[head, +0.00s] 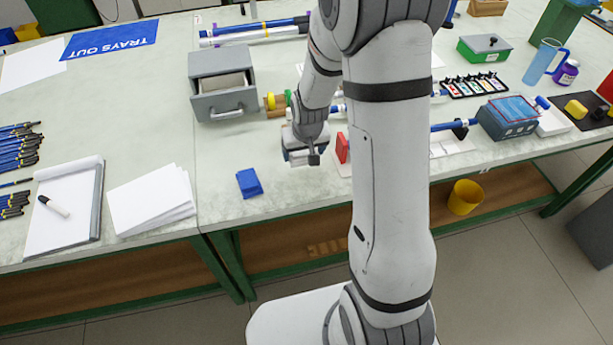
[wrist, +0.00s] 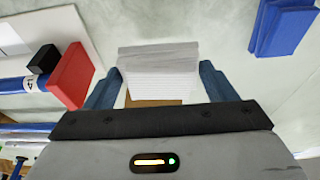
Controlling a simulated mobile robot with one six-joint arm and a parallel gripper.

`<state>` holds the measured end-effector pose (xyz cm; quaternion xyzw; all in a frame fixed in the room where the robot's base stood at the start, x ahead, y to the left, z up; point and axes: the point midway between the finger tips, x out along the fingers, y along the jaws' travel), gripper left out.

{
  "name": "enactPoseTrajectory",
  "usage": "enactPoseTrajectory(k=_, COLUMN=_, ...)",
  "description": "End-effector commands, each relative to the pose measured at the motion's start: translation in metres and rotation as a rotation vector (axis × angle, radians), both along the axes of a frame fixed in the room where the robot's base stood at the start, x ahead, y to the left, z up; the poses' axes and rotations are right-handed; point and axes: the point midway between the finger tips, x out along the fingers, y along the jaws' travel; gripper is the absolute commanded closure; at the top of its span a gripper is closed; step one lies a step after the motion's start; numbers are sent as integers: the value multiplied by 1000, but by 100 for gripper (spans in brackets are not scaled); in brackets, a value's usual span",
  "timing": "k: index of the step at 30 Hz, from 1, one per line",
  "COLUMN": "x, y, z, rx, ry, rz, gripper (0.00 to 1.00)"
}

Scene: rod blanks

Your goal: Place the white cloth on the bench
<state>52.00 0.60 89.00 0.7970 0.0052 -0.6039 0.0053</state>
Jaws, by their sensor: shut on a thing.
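The white cloth (wrist: 158,72) is a folded, layered pad. In the wrist view it sits between the two blue-grey fingers of my gripper (wrist: 160,88), which is shut on it. In the head view my gripper (head: 303,157) is over the front part of the pale bench (head: 215,160), right of a folded blue cloth (head: 249,183). The cloth is hard to make out there. I cannot tell whether it touches the bench top. The blue cloth also shows at the upper right of the wrist view (wrist: 283,28).
A red block (head: 342,149) stands close to the right of my gripper, by a blue rod. A grey drawer box (head: 222,84) stands behind to the left. White papers (head: 150,201) and a clipboard (head: 64,205) lie to the left. Bare bench surrounds the blue cloth.

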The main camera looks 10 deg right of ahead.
Motion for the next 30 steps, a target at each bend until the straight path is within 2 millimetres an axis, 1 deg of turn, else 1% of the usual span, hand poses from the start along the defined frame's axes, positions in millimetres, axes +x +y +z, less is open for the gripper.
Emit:
enactPoseTrajectory(k=6, x=-6, y=0, z=34, rx=-2, ry=-8, rz=11, gripper=47)
enactPoseTrajectory(k=9, x=-10, y=0, z=40, rx=-2, ry=-4, rz=13, gripper=47)
enactPoseTrajectory(k=11, x=-11, y=-1, z=35, rx=-2, ry=1, rz=13, gripper=47)
enactPoseTrajectory(k=15, x=-12, y=-1, z=9, rx=-2, ry=4, rz=13, gripper=47)
enactPoseTrajectory(k=18, x=-12, y=-1, z=-7, rx=-1, ry=2, rz=12, gripper=47)
enactPoseTrajectory(k=23, x=-11, y=-1, z=-21, rx=-2, ry=1, rz=12, gripper=47)
enactPoseTrajectory(k=27, x=-11, y=-1, z=-42, rx=-2, ry=1, rz=12, gripper=47)
enactPoseTrajectory(k=30, x=-11, y=-1, z=-51, rx=-2, ry=-1, rz=11, gripper=47)
